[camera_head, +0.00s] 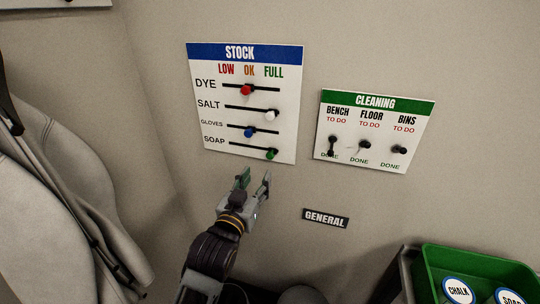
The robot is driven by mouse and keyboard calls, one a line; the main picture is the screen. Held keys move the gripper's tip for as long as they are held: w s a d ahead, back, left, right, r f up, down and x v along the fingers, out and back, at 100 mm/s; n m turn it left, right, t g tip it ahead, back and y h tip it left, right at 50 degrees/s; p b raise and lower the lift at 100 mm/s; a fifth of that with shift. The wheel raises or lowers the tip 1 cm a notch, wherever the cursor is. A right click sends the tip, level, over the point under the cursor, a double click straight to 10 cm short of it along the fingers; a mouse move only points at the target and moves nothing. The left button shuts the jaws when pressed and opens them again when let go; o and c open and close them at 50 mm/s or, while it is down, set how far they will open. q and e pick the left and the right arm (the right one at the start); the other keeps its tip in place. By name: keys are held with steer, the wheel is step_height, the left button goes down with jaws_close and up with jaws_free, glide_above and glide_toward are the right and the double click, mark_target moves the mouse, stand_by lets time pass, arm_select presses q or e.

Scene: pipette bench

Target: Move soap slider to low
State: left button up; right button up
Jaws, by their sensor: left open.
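The STOCK board (205,120) hangs on the wall, with columns LOW, OK and FULL and rows DYE, SALT, GLOVES and SOAP. The green soap slider (271,154) sits at the right end of its track, under FULL. The red dye slider (246,90) and blue gloves slider (248,132) are near the middle, and the white salt slider (270,116) is to the right. My left gripper (254,181) is open and empty, its fingers pointing up, just below the board and below the soap slider, apart from it. My right gripper is out of view.
A CLEANING board (372,165) with several black switches hangs to the right. A GENERAL label (326,218) is below it. A green bin (436,278) with CHALK and SOAP labels stands at lower right. Pale garments (50,190) hang at the left. The wall around my gripper is clear.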

mark_target(269, 156)
arm_select(q)
steer(key=shift+p+x, duration=1.05)
steer(key=shift+x, duration=5.4)
jaws_close()
